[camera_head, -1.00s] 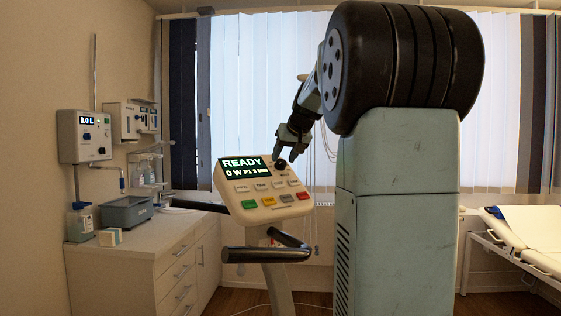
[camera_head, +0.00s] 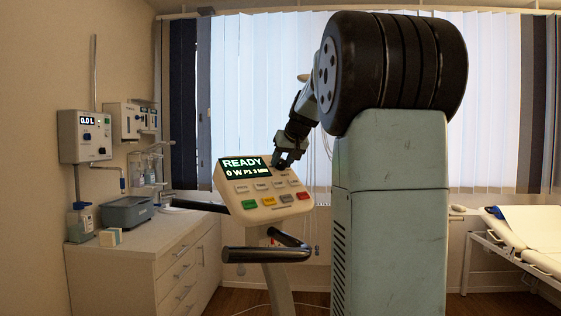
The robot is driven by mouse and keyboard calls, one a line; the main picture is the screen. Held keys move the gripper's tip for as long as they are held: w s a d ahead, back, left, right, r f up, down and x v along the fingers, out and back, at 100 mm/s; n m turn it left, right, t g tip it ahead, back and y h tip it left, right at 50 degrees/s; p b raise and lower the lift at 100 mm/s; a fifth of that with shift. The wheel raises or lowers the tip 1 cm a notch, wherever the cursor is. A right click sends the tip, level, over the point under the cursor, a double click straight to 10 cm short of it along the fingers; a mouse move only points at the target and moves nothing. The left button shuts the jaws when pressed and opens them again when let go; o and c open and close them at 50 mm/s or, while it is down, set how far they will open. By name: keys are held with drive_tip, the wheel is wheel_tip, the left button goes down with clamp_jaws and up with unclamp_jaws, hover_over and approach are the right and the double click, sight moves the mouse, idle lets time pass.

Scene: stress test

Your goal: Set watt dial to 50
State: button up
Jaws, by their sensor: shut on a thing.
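The control console (camera_head: 262,205) stands at the centre on an exercise-bike frame. Its screen (camera_head: 246,168) reads READY, 0 W and P1.3. My gripper (camera_head: 282,162) is at the console's upper right corner, right of the screen, and points down. It is shut on the dark watt dial (camera_head: 280,164), which the fingers mostly hide. The dial's pointer and markings cannot be read.
Grey, green, yellow, orange and red buttons lie on the console below the dial. A black handlebar (camera_head: 266,254) is in front. A white cabinet (camera_head: 130,246) with a grey bin (camera_head: 128,212) stands left. A bed (camera_head: 520,240) stands right.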

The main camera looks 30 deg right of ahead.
drive_tip(key=shift+a, duration=0.15)
drive_tip(key=shift+m, duration=0.4)
drive_tip(key=m, duration=0.7)
drive_tip(key=shift+w+g+h, duration=0.1)
drive_tip(key=shift+g+h, duration=0.3)
drive_tip(key=m, duration=0.4)
drive_tip(key=shift+g, duration=0.4)
drive_tip(key=shift+d+r+m+g, duration=0.1)
drive_tip(key=shift+m+g, duration=0.05)
drive_tip(key=shift+m, duration=0.85)
drive_tip(key=shift+d+m+g, duration=0.1)
drive_tip(key=shift+m+g, duration=0.05)
drive_tip(key=shift+m, duration=0.85)
drive_tip(key=o, duration=0.8)
drive_tip(key=shift+c, duration=0.2)
